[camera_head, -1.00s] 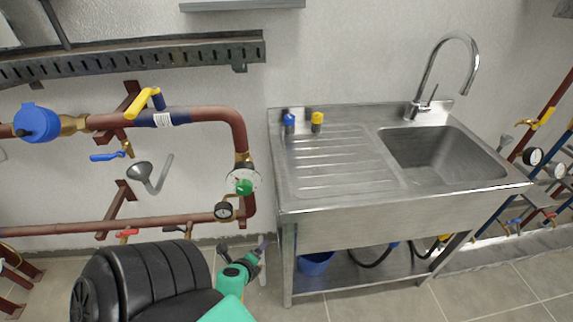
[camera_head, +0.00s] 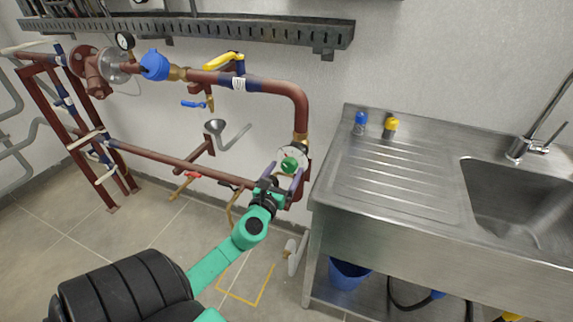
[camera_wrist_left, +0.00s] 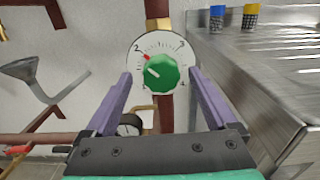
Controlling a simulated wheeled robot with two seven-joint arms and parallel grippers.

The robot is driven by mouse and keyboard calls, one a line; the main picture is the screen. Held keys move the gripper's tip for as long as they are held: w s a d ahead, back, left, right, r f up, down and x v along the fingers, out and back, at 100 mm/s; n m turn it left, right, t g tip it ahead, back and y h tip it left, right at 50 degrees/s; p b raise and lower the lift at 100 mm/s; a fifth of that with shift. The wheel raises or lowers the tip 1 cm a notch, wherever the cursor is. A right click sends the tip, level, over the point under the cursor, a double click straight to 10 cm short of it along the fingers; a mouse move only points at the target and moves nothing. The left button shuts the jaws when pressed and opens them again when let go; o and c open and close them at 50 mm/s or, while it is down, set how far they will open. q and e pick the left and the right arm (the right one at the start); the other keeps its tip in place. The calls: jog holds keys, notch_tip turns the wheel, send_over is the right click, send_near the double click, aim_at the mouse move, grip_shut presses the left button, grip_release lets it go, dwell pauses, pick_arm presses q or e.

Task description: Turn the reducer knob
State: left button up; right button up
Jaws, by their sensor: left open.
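The reducer knob (camera_head: 289,165) is a green round knob on a white dial, fixed on the red-brown pipe left of the sink unit. My right gripper is not in view.
The steel sink unit (camera_head: 400,235) stands close on the right. A grey funnel (camera_head: 215,127) and yellow-handled valve (camera_head: 224,61) are on the left. Blue and yellow caps (camera_head: 391,127) stand on the drainboard. Floor is clear at left.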

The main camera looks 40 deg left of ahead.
pick_arm(q)
jog(key=shift+w+a, duration=0.1)
jog(key=shift+w, duration=0.65)
jog(key=c, duration=1.4)
jog(key=shift+f, duration=0.1)
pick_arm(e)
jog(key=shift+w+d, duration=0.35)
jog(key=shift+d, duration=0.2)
